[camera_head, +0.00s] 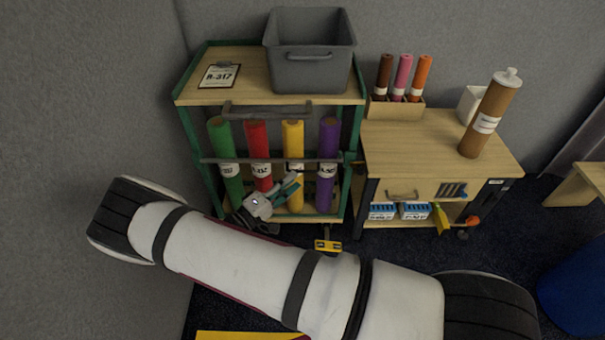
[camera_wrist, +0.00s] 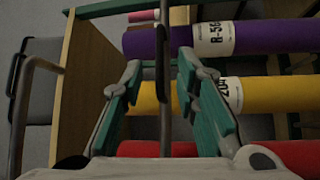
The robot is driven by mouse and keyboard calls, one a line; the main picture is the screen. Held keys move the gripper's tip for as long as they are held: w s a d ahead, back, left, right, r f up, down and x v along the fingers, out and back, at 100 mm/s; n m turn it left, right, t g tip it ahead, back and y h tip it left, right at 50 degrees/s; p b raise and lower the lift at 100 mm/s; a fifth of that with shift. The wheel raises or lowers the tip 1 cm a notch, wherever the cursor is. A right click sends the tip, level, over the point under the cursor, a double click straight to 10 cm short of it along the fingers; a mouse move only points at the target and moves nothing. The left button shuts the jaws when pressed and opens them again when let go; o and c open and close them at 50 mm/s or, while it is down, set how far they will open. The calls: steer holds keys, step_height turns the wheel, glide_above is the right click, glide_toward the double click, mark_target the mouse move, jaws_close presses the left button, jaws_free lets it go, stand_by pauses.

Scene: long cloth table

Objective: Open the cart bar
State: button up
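The cart (camera_head: 253,88) has a green frame and a wooden top. Its thin grey bar (camera_head: 243,160) runs level across the front of several upright rolls, with its right end at the cart's right post. In the wrist view my gripper (camera_wrist: 162,75) is open. The bar (camera_wrist: 163,95) runs lengthwise through the gap between the fingers there. I cannot tell whether either finger touches it. My arm hides the cart's lower left part.
Green, red, yellow (camera_head: 293,142) and purple (camera_head: 328,140) rolls stand behind the bar. A grey handle (camera_head: 268,110) sits above. A grey bin (camera_head: 312,70) and a clipboard (camera_head: 219,75) are on top. A wooden side table (camera_head: 420,140) with rolls adjoins the cart's right side.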

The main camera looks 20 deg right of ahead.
mark_target(302, 171)
steer(key=shift+b+x, duration=0.55)
steer(key=shift+x, duration=2.2)
steer(key=shift+c, duration=0.5)
steer(key=shift+r, duration=0.1)
jaws_close()
